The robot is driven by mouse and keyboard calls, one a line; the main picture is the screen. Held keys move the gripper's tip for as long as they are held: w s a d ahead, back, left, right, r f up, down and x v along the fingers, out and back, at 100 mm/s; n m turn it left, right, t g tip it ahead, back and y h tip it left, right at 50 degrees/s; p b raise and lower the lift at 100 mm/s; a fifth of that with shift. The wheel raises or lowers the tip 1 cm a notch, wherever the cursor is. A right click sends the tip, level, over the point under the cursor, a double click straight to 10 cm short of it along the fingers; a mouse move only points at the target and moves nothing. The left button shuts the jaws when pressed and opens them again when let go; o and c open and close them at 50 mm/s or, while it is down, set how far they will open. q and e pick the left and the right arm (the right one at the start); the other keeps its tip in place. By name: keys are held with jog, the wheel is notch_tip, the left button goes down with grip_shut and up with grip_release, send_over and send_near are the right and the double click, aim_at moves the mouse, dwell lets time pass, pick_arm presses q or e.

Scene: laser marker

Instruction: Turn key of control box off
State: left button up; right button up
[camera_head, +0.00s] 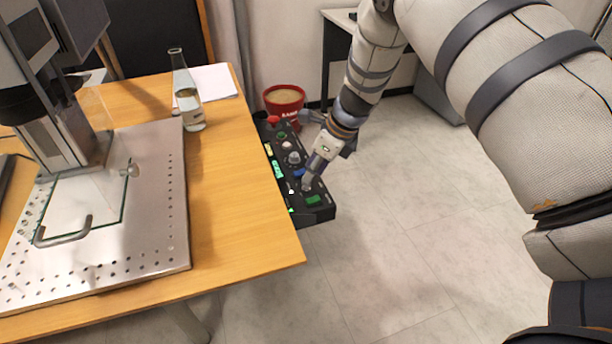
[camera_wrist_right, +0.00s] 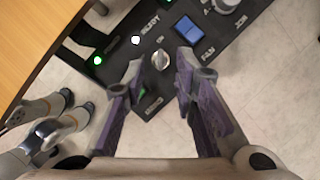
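The black control box (camera_head: 318,212) hangs at the right edge of the wooden table, with coloured buttons and knobs on its top face. My right gripper (camera_head: 308,183) is over the near end of the box. In the right wrist view, a small silvery key or key switch (camera_wrist_right: 160,61) sits on the box panel (camera_wrist_right: 120,22), beside the "ON" label. My right gripper (camera_wrist_right: 158,72) is open, with one finger on each side of the key; I cannot tell whether they touch it. My left gripper is not in view.
A blue switch marked "FAN" (camera_wrist_right: 187,29) lies close to the right fingertip. The wooden table (camera_head: 240,235) borders the box on the left and carries a laser marker (camera_head: 55,110) and a glass bottle (camera_head: 187,98). A red bucket (camera_head: 284,99) stands behind.

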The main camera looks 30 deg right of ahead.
jog(key=x, duration=0.3)
jog(key=shift+w+f, duration=0.1)
jog(key=shift+f, duration=0.15)
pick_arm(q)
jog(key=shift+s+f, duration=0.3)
pick_arm(e)
grip_shut()
